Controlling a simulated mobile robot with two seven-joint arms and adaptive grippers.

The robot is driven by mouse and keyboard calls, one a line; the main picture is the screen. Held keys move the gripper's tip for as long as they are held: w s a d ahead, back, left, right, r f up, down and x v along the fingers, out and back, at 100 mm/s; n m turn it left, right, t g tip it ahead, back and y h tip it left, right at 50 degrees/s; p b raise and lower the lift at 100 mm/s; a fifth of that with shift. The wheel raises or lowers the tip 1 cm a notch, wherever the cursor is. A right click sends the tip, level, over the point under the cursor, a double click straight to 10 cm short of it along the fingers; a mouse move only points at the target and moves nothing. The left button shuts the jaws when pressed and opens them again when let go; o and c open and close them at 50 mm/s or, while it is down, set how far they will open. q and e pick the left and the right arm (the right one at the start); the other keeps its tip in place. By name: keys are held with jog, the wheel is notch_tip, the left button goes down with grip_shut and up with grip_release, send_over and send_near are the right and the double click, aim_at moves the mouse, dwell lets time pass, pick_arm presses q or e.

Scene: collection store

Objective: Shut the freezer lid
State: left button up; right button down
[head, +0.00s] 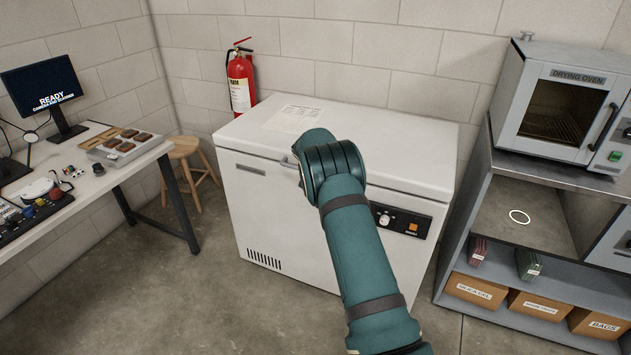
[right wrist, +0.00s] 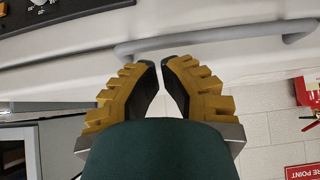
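The white chest freezer (head: 330,245) stands against the back wall. Its lid (head: 385,150) lies flat or nearly flat over the body, with a thin dark line along the front edge; I cannot tell whether it is fully seated. A paper sheet lies on the lid. My right arm reaches over the freezer's front, and its gripper is hidden behind the wrist in the head view. In the right wrist view my right gripper (right wrist: 161,62) has its yellow fingers nearly together with nothing between them, close to a grey bar handle (right wrist: 225,41). My left gripper is out of view.
A red fire extinguisher (head: 241,80) is behind the freezer's left corner. A wooden stool (head: 186,150) and desk (head: 110,178) are at left. A shelf unit (head: 555,181) with a drying oven (head: 560,100) stands at right. Floor in front of the stool is clear.

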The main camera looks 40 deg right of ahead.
jog(key=s+a, duration=0.3)
jog(key=a, duration=0.3)
jog(key=shift+f, duration=0.45)
jog(key=s+a+f+n+y, duration=0.2)
jog(key=s+a+f, duration=0.2)
jog(key=a+f, duration=0.3)
jog(key=s+a+f+n+g+y, duration=0.1)
jog(key=s+a+f+n+y, duration=0.2)
jog(key=a, duration=0.5)
jog(key=s+a+f+y, duration=0.2)
jog(key=s+a+f, duration=0.3)
jog(key=a+f, duration=0.25)
jog(key=s+a+r+n+g+y, duration=0.1)
jog(key=s+a+n+y, duration=0.3)
jog(key=s+a, duration=1.5)
jog(key=shift+a+n, duration=0.6)
jog(key=shift+n, duration=0.4)
jog(key=shift+s, duration=0.1)
